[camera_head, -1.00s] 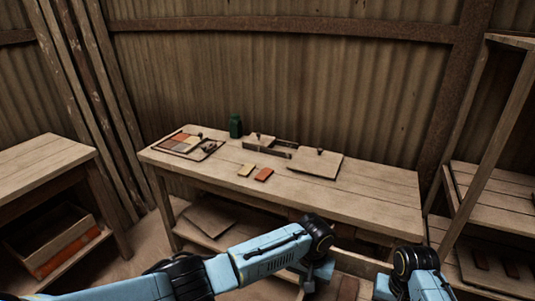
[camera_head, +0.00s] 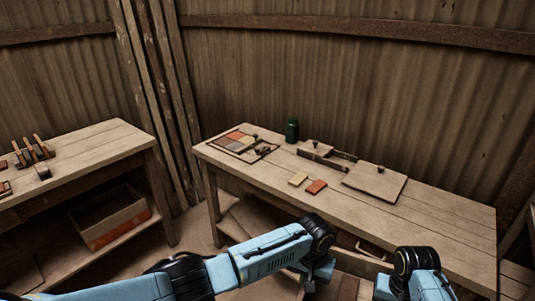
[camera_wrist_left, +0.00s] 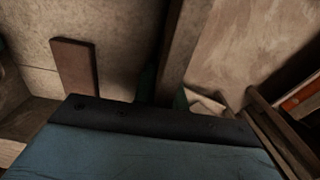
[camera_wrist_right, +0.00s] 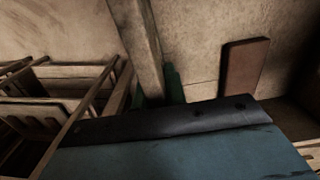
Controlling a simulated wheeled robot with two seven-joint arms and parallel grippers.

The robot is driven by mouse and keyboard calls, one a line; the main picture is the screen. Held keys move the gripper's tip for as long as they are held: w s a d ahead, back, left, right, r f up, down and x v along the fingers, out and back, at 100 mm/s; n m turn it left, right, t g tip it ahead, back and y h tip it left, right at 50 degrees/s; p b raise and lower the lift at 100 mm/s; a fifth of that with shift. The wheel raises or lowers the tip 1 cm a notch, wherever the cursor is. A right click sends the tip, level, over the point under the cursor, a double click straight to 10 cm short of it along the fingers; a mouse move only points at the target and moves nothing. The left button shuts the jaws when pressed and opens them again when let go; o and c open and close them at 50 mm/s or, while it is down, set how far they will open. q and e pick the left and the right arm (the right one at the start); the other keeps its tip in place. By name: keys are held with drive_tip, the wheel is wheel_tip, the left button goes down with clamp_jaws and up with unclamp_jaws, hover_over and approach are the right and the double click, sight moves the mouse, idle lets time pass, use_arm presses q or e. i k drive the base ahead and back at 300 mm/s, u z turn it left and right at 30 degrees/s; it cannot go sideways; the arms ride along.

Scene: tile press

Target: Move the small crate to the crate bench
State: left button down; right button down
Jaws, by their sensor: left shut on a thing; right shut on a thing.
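The small wooden crate is held low in front of me between my two grippers. Its wall shows in the left wrist view (camera_wrist_left: 182,45) and in the right wrist view (camera_wrist_right: 136,45), with a brown tile (camera_wrist_left: 75,65) inside it. My left gripper (camera_head: 308,285) is shut on one side wall. My right gripper (camera_head: 384,287) is shut on the opposite wall. In the head view most of the crate is cut off by the bottom edge. A wooden bench (camera_head: 95,150) stands at the left; I cannot tell whether it is the crate bench.
The left bench carries several wooden-handled tools (camera_head: 30,153), with a larger crate (camera_head: 108,213) on its lower shelf.

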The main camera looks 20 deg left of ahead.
sight(94, 149)
drive_tip(key=u, duration=0.55)
drive_tip(key=i, duration=0.75)
drive_tip(key=u, duration=1)
drive_tip(key=i, duration=1.05)
drive_tip(key=u, duration=0.75)
drive_tip(key=i, duration=0.85)
drive_tip(key=u, duration=0.2)
